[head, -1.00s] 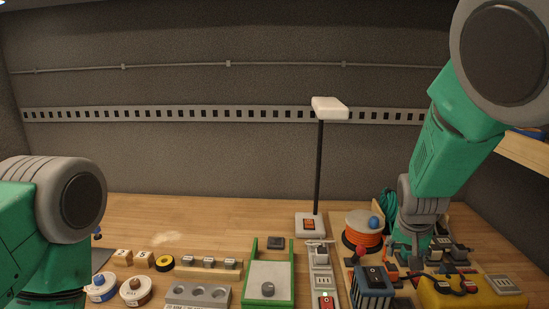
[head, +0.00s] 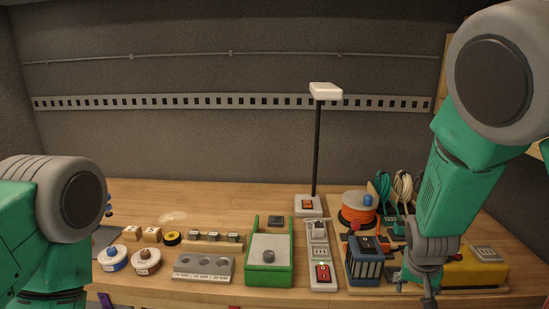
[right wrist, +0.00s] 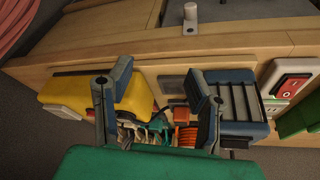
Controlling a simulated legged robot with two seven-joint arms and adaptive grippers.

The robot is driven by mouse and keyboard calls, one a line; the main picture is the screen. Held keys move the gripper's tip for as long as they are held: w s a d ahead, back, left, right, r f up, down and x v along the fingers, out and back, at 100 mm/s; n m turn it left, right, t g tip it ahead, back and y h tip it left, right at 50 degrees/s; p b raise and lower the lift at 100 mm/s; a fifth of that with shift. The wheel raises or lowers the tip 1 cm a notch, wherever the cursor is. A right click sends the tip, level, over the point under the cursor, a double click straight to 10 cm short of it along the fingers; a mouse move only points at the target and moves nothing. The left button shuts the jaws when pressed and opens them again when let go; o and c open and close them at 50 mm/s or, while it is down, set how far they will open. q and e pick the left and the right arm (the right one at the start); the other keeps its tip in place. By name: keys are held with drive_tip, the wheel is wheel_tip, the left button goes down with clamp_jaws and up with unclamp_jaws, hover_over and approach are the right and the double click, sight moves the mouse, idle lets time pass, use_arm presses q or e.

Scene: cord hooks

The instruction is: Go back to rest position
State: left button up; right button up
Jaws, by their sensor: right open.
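My right gripper (head: 428,284) hangs fingers down over the front right of the bench, in front of the yellow case. In the right wrist view my right gripper (right wrist: 156,88) has its two fingers spread wide, with nothing gripped between them. A teal cord (head: 383,187) and a cream cord (head: 404,188) hang at the back right, apart from the gripper; my right arm hides some of what is beside them. My left arm comes in at the left edge, but its gripper does not show.
A blue ribbed box (head: 365,262), a yellow case (head: 470,268) and an orange cord spool (head: 357,212) crowd the right side. A lamp (head: 318,150) stands behind a power strip (head: 322,272). A green tray (head: 284,275) is in the middle. The bench behind the small blocks is clear.

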drive_tip(key=s+f+n+g+b, duration=0.1)
drive_tip(key=s+f+b, duration=0.3)
drive_tip(key=s+f, duration=0.45)
drive_tip(key=s+f+n+g+b, duration=0.1)
drive_tip(key=s+f+n+b, duration=0.15)
drive_tip(key=s+f, duration=0.6)
drive_tip(key=s+a+f+n+y+b, duration=0.2)
drive_tip(key=s+f+b, duration=0.6)
drive_tip(key=s+f, duration=0.6)
drive_tip(key=s+a, duration=0.1)
drive_tip(key=s, duration=0.1)
drive_tip(key=shift+s+a+f+g+y, duration=0.15)
drive_tip(key=shift+s+f+g+y, duration=0.15)
drive_tip(key=shift+s+g, duration=0.1)
drive_tip(key=shift+w+n, duration=0.15)
drive_tip(key=shift+n, duration=0.1)
drive_tip(key=shift+c, duration=0.3)
